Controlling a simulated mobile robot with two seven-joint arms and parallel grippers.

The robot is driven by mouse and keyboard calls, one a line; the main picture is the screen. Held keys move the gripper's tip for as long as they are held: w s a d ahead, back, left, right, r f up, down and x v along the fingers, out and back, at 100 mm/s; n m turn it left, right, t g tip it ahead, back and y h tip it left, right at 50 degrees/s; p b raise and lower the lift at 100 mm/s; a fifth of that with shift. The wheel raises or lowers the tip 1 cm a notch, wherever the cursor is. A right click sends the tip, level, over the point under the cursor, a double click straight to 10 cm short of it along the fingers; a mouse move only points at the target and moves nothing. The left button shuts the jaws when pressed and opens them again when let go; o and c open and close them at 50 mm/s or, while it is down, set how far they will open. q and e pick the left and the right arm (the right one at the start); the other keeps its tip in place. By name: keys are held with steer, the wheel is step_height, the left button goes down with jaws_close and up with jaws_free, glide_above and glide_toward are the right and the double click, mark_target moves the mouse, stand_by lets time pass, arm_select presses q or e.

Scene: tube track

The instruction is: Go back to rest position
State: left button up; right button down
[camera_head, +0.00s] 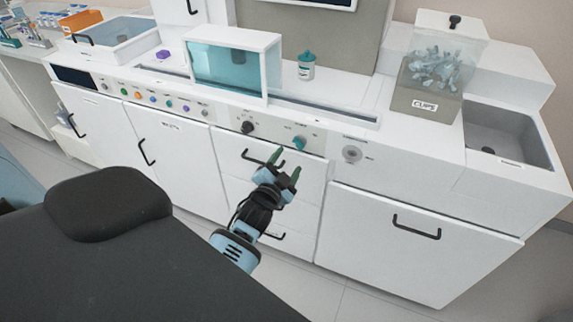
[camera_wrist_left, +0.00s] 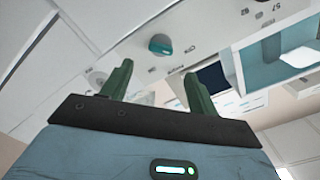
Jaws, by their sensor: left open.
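My left gripper (camera_head: 284,163) is in front of the white counter's drawers in the head view, with its green fingers pointing up toward the control panel. The fingers are apart with nothing between them. In the left wrist view the left gripper (camera_wrist_left: 160,82) also shows open and empty. A teal knob (camera_head: 299,143) on the panel is just above and right of the fingertips, apart from them. The teal knob shows beyond the fingers in the left wrist view (camera_wrist_left: 160,45). My right gripper is not in either view.
A clear-fronted white box (camera_head: 232,63), a teal-capped jar (camera_head: 306,66) and a bin labelled CLIPS (camera_head: 426,100) stand on the counter. A sink (camera_head: 505,135) is at right. Drawer handles stick out near my left arm. Open floor lies before the counter.

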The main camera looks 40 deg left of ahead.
arm_select(q)
steer(key=s+d+f+n+g+h+p, duration=0.1)
steer(key=s+d+f+g+h, duration=0.1)
steer(key=s, duration=1)
steer(key=s+d+f+n+g+h+p, duration=0.1)
steer(key=s+d+f+g, duration=0.3)
steer(key=s, duration=0.9)
steer(key=s+d+f+n+g+h+p, duration=0.2)
steer(key=s+d+f, duration=0.5)
steer(key=s, duration=0.6)
steer(key=shift+s+d+g+h, duration=0.15)
steer(key=shift+d+g+h, duration=0.3)
steer(key=shift+d, duration=0.8)
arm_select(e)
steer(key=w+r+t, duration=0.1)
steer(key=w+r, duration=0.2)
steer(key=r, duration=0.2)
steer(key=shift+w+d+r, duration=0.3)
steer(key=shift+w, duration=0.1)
